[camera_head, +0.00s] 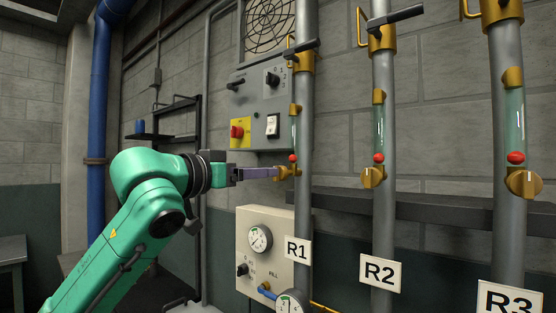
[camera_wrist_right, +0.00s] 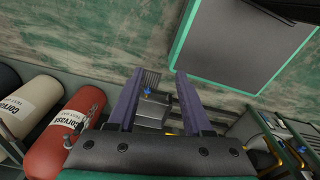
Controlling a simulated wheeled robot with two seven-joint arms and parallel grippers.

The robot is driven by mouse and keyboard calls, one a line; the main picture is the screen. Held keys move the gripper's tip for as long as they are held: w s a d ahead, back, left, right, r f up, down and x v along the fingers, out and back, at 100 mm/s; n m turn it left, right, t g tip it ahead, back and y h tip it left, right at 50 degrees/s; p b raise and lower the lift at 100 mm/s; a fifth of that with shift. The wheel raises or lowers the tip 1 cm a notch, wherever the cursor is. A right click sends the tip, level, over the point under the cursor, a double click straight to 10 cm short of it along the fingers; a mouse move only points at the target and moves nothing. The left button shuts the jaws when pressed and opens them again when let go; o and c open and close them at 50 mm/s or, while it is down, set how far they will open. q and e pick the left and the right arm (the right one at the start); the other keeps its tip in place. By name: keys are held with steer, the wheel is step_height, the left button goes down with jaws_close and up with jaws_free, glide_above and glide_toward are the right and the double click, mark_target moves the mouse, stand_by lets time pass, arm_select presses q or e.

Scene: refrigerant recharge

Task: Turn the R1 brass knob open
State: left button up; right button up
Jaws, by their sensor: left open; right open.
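The R1 brass knob (camera_head: 291,173) sits low on the leftmost grey pipe (camera_head: 304,205), above the R1 label (camera_head: 297,250) and just below a red ball. In the head view my left gripper (camera_head: 277,173) reaches in from the left, level with the knob. Its fingertips are at the knob's left side and partly cover it. I cannot tell whether they touch it or straddle it. My right gripper (camera_wrist_right: 160,74) is open and empty in the right wrist view, away from the pipes.
Similar brass knobs are on the R2 pipe (camera_head: 373,177) and R3 pipe (camera_head: 524,183). A switch panel (camera_head: 257,95) hangs behind the R1 pipe, and a gauge box (camera_head: 262,218) is below my left gripper. The right wrist view shows a red cylinder (camera_wrist_right: 62,140) and a framed grey panel (camera_wrist_right: 240,40).

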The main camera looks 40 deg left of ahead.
mark_target(280, 170)
arm_select(q)
steer(key=w+p, duration=0.1)
steer(key=w, duration=0.1)
steer(key=w+p, duration=0.1)
steer(key=w, duration=0.2)
steer(key=w+p, duration=0.1)
steer(key=w, duration=0.1)
steer(key=shift+w+d, duration=0.3)
steer(key=shift+w, duration=0.25)
steer(key=shift+s+a+f, duration=0.1)
steer(key=shift+s+a, duration=0.1)
steer(key=shift+s, duration=0.1)
steer(key=shift+w, duration=0.1)
jaws_close()
arm_select(e)
steer(key=r, duration=0.1)
steer(key=w+r, duration=0.2)
steer(key=r, duration=0.1)
steer(key=shift+d+r, duration=0.1)
steer(key=shift+d, duration=0.1)
